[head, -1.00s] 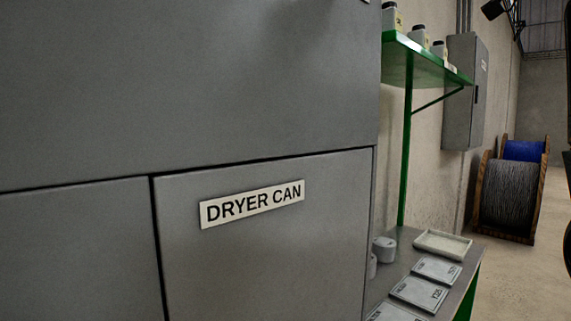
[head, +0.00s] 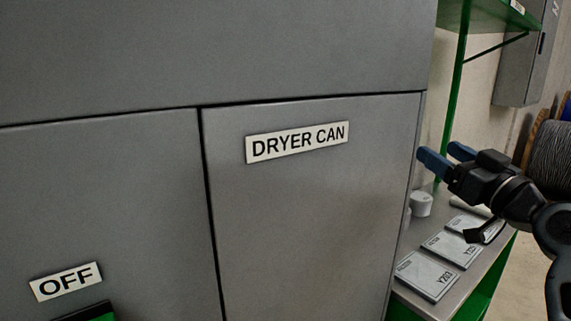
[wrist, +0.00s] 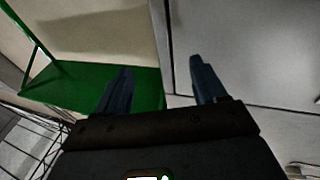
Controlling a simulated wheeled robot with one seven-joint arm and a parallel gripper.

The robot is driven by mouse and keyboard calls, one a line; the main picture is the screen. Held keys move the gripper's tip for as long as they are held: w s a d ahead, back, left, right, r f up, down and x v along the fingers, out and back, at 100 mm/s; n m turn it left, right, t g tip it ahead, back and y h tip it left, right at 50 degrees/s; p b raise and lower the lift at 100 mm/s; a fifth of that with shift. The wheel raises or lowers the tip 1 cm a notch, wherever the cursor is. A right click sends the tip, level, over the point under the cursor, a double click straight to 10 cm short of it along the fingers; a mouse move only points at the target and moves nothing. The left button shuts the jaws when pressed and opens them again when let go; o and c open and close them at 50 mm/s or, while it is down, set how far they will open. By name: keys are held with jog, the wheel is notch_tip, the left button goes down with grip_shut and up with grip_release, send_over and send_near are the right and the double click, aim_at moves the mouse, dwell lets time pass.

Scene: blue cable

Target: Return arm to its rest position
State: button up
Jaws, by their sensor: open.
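My gripper (head: 440,160) is at the right of the head view, with two blue fingers spread apart and nothing between them. It is in the air, in front of the green-framed bench and beside the right edge of the grey cabinet. Its fingers also show in the wrist view (wrist: 160,88), apart and empty. My black arm comes in from the right edge of the head view.
The grey cabinet (head: 300,220) bears a DRYER CAN label (head: 297,142) and an OFF label (head: 66,281). The bench (head: 470,275) holds labelled cards (head: 427,275) and a small pot (head: 421,204). A green shelf (head: 485,14) is above. A cable spool (head: 551,155) stands behind my arm.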

jog(key=s+a+f+m+g+h, duration=0.15)
jog(key=s+f, duration=0.25)
jog(key=f, duration=0.4)
jog(key=s+a+f+m+t+h, duration=0.15)
jog(key=s+f, duration=0.25)
jog(key=f, duration=0.4)
jog(key=s+a+f+m+g+h, duration=0.1)
jog(key=s+f+m+g+h, duration=0.2)
jog(key=s+f, duration=1)
jog(key=s+a+r+n, duration=0.1)
jog(key=s+r, duration=0.1)
jog(key=s, duration=1.3)
jog(key=s+a+r+g, duration=0.1)
jog(key=s+a+r, duration=0.1)
jog(key=s, duration=1.4)
jog(key=shift+a+n+g, duration=0.25)
jog(key=shift+n+g, duration=0.05)
jog(key=shift+n, duration=0.1)
jog(key=shift+s+r, duration=0.1)
jog(key=shift+c, duration=0.3)
